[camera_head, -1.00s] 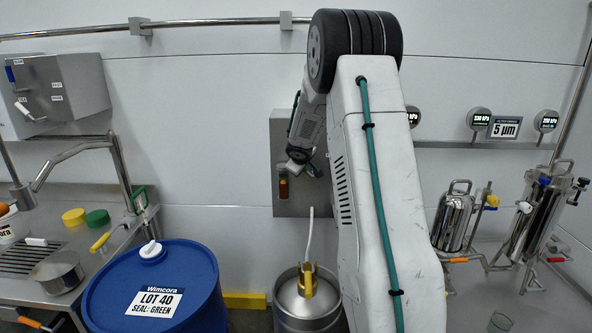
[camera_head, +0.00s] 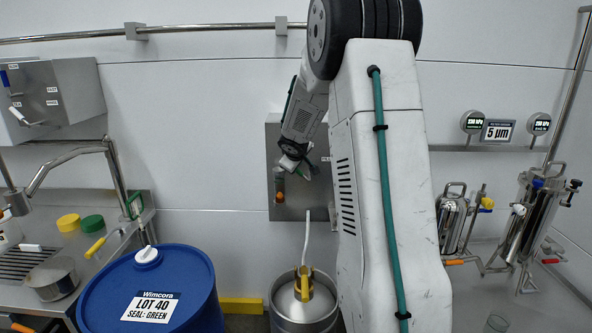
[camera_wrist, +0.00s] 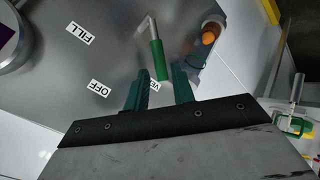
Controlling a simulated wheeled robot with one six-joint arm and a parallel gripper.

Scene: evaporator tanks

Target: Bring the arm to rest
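My arm rises in front of the wall in the head view, its wrist bent down toward a grey wall panel (camera_head: 285,208). My gripper (camera_head: 297,168) is in front of the panel's upper part. In the wrist view my gripper's two green fingers (camera_wrist: 160,84) stand apart, open. A lever with a green grip (camera_wrist: 157,58) shows between and beyond the fingers, apart from both as far as I can see. The panel face (camera_wrist: 110,45) bears FILL and OFF labels. An orange-tipped part (camera_wrist: 208,38) sits to the right.
A blue drum (camera_head: 190,285) labelled LOT 40, SEAL: GREEN stands at left. A steel keg (camera_head: 290,312) stands below the panel. A sink counter (camera_head: 105,210) is at left; steel filter housings (camera_head: 452,222) and gauges (camera_head: 472,122) are at right.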

